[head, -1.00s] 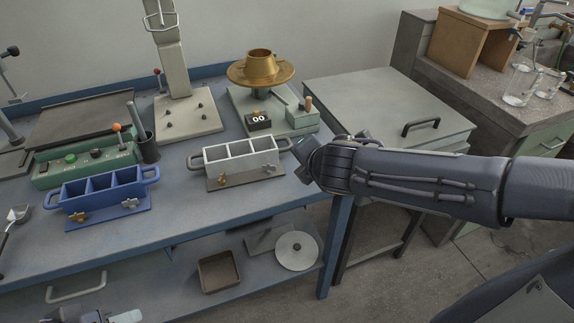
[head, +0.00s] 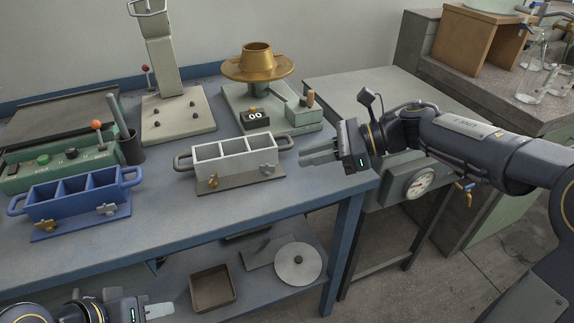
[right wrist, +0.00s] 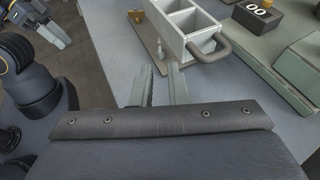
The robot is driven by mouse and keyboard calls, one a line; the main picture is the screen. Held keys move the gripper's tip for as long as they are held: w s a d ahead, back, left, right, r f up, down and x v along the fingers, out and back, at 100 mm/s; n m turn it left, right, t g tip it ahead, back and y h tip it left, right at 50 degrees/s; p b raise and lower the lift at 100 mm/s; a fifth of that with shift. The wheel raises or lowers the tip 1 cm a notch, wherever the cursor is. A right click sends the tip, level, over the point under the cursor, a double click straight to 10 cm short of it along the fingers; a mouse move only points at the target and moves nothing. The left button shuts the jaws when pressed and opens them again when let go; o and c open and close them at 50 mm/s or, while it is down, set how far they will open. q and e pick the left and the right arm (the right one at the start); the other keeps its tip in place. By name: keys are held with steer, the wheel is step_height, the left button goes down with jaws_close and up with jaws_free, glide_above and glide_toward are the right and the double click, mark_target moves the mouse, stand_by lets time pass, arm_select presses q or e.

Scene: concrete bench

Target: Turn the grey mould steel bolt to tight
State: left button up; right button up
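The grey mould (head: 236,158), with three open compartments and a handle at each end, stands on a grey base plate on the blue bench. Its steel bolt (head: 267,169) is at the front right of the base, and a brass bolt (head: 213,181) is at the front left. My right gripper (head: 303,158) is just right of the mould, fingers pointing left towards it, apart from the bolt. The right wrist view shows a gap between its fingers (right wrist: 162,80), with nothing held. My left gripper (head: 172,308) is low at the bottom left; its opening is unclear.
A blue mould (head: 75,190) with its own brass and steel bolts stands to the left. Behind the grey mould are a counter showing 00 (head: 255,117) and a brass turntable (head: 257,66). A gauge (head: 418,183) sits right of the bench. The bench front is clear.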

mark_target(271, 166)
steer(key=b+x, duration=0.1)
steer(key=x, duration=0.6)
steer(key=shift+a, duration=0.1)
steer(key=shift+r, duration=0.1)
jaws_close()
